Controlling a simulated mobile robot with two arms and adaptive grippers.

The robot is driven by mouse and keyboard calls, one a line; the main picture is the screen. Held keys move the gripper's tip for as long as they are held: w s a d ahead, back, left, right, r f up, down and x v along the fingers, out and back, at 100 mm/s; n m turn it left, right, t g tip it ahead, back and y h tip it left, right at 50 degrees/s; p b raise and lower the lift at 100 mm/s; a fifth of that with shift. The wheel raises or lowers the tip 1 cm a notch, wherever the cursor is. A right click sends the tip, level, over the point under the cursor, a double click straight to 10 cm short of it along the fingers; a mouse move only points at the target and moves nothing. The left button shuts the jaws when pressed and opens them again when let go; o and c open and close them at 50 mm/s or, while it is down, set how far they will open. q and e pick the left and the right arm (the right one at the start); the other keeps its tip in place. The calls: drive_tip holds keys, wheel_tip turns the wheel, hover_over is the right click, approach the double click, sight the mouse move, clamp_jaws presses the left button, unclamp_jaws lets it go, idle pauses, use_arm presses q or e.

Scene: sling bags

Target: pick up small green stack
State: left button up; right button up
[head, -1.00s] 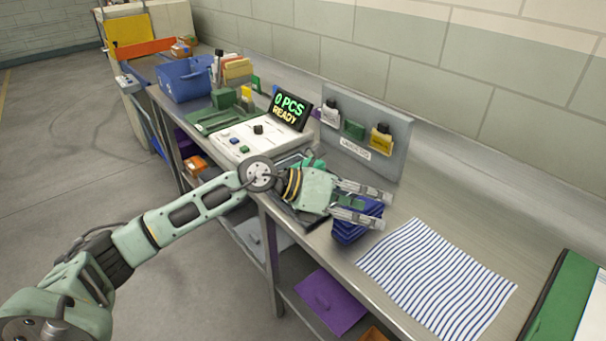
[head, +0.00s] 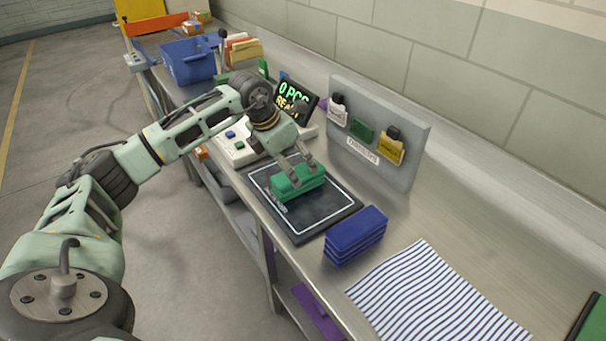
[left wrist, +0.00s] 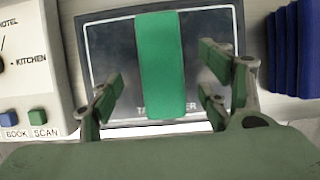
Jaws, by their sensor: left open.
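The small green stack (head: 297,183) lies on a black mat (head: 318,215) with a white outline, on the metal bench. My left gripper (head: 297,172) is open just above the stack, its fingers pointing down at it. In the left wrist view the green stack (left wrist: 161,65) runs between the two open fingers (left wrist: 160,98), with a gap on each side. I see no contact between fingers and stack. My right gripper is not in view.
A blue folded stack (head: 355,235) sits just right of the mat, near a striped cloth (head: 435,300). A grey upright board (head: 375,135) with tags stands behind. A white console (head: 236,146) with a lit display (head: 294,97) stands left. A blue bin (head: 187,62) is farther back.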

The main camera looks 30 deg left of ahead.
sight(296, 172)
use_arm(q)
drive_tip(key=x, duration=0.1)
drive_tip(key=p+x, duration=0.1)
drive_tip(key=x, duration=0.1)
drive_tip(key=shift+s+f+p, duration=0.1)
drive_tip(key=shift+s+p, duration=0.15)
drive_tip(key=shift+p, duration=0.15)
drive_tip(key=x, duration=0.2)
drive_tip(key=shift+w+f, duration=0.3)
drive_tip(key=shift+f, duration=0.15)
drive_tip(key=c, duration=1.4)
drive_tip(key=shift+o, duration=0.2)
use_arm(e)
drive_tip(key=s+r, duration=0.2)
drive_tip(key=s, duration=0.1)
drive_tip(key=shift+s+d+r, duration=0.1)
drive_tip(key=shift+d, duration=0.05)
